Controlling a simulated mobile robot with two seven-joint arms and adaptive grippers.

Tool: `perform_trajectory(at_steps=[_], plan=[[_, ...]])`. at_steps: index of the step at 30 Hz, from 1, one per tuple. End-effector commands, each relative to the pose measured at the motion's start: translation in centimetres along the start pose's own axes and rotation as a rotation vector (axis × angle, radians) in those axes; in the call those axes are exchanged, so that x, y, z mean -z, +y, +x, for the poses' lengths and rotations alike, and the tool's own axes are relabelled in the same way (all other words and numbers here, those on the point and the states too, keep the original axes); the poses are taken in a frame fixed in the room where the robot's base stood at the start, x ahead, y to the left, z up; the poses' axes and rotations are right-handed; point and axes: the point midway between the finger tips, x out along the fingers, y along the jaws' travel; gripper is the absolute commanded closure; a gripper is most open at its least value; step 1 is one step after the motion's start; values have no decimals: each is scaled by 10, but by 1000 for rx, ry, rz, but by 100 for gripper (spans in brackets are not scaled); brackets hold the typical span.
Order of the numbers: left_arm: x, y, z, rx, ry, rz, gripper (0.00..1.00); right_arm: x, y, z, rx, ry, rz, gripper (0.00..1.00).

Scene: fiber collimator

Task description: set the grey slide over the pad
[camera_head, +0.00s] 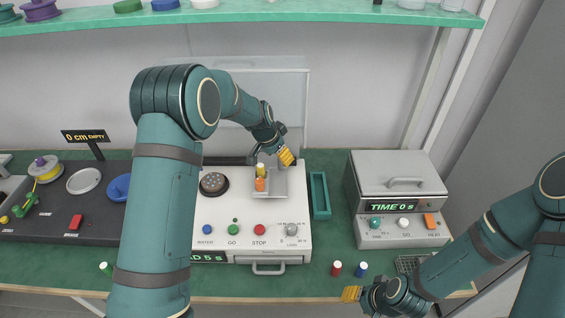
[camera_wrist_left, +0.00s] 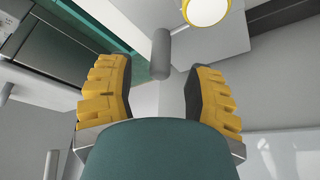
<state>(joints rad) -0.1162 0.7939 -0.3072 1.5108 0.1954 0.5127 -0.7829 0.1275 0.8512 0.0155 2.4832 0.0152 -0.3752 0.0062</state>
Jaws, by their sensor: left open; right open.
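The grey slide (camera_head: 280,184) appears as a flat grey plate with raised edges on the right half of the white machine's top. A round dark pad (camera_head: 214,184) lies to its left, uncovered. My left gripper (camera_head: 280,160) is at the back part of the slide, partly hidden by its own wrist. In the left wrist view, its yellow fingers (camera_wrist_left: 160,95) are open, with the rounded end of a grey post (camera_wrist_left: 161,55) between and beyond them; contact cannot be told. My right gripper (camera_head: 350,293) is at the table's front edge, empty.
The white machine (camera_head: 215,212) has buttons along its front. A green tray (camera_head: 320,195) lies to the right, then a lidded box (camera_head: 400,175).

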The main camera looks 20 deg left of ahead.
Motion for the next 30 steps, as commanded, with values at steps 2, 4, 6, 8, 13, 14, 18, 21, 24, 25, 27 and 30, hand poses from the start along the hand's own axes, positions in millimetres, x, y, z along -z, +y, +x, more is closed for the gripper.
perform_trajectory(at_steps=[2,4,6,8,13,14,18,21,24,25,27,30], plan=[[-1,0,16,-1,-2,0,48,0,0,1,0,-1,0,53],[0,0,26,0,-1,1,48,-1,0,1,0,-1,-1,53],[0,0,34,-1,-1,0,48,-1,1,2,0,-2,-1,53],[0,0,39,-1,0,0,48,-1,1,2,0,-2,-1,53],[0,0,46,0,1,0,48,-1,1,2,0,-3,-1,53],[0,0,47,0,1,0,48,-1,1,2,0,-3,-1,53],[0,0,47,0,1,0,48,-1,1,2,0,-3,-1,53],[0,0,47,0,1,0,45,-1,1,2,0,-2,-1,53],[0,0,47,0,1,0,80,-1,1,2,0,-2,-1,53],[0,0,47,0,1,0,91,-1,1,2,0,-2,-1,53],[0,0,47,0,1,0,100,-1,1,2,0,-2,-1,53],[0,0,47,0,1,0,100,-1,1,2,0,-2,-1,53]])
